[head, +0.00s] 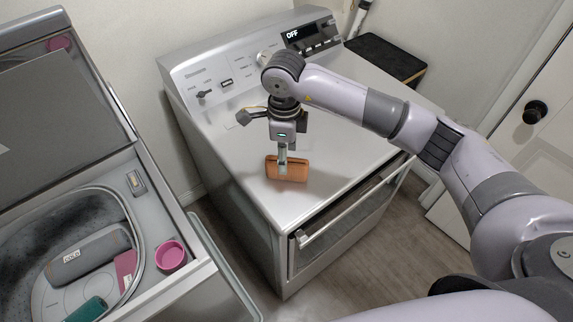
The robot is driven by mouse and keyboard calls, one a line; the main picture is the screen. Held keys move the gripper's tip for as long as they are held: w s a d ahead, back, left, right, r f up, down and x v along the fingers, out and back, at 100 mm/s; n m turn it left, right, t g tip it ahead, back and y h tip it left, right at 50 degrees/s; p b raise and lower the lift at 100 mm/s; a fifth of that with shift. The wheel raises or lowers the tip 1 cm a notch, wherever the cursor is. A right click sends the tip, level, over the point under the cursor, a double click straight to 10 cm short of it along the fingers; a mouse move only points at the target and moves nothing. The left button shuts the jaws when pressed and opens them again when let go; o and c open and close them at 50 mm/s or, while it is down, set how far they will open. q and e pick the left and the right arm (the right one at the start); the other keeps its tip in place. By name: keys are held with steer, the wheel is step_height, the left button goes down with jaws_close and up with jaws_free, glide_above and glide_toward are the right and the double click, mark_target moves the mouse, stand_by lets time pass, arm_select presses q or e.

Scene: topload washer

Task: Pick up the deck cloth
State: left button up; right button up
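A folded orange-brown item (295,171), which looks like the cloth, lies on the flat silver top of the front-loading machine, near its front edge. My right gripper (283,167) points straight down over it. Its pale fingertips overlap the left-middle part of the item in the head view. They seem to reach down to it, but I cannot tell whether they are closed on it or just beside it. The gap between the fingers is not visible from this angle. My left gripper is not in view.
The open topload washer (140,215) at left holds a grey cylinder (90,255), a pink item (126,268) and a teal item (87,309). A pink cup (170,255) sits on its rim. The silver machine's control panel (245,65) rises behind. The rest of its top is clear.

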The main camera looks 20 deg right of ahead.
steer(key=f+p, duration=0.1)
steer(key=f, duration=0.2)
steer(key=f+p, duration=0.1)
steer(key=shift+w+d+f+p, duration=0.15)
steer(key=shift+d+p, duration=0.1)
steer(key=shift+p, duration=0.1)
steer(key=shift+f, duration=0.4)
steer(key=c, duration=1.1)
steer(key=shift+c, duration=0.2)
steer(key=shift+r, duration=0.1)
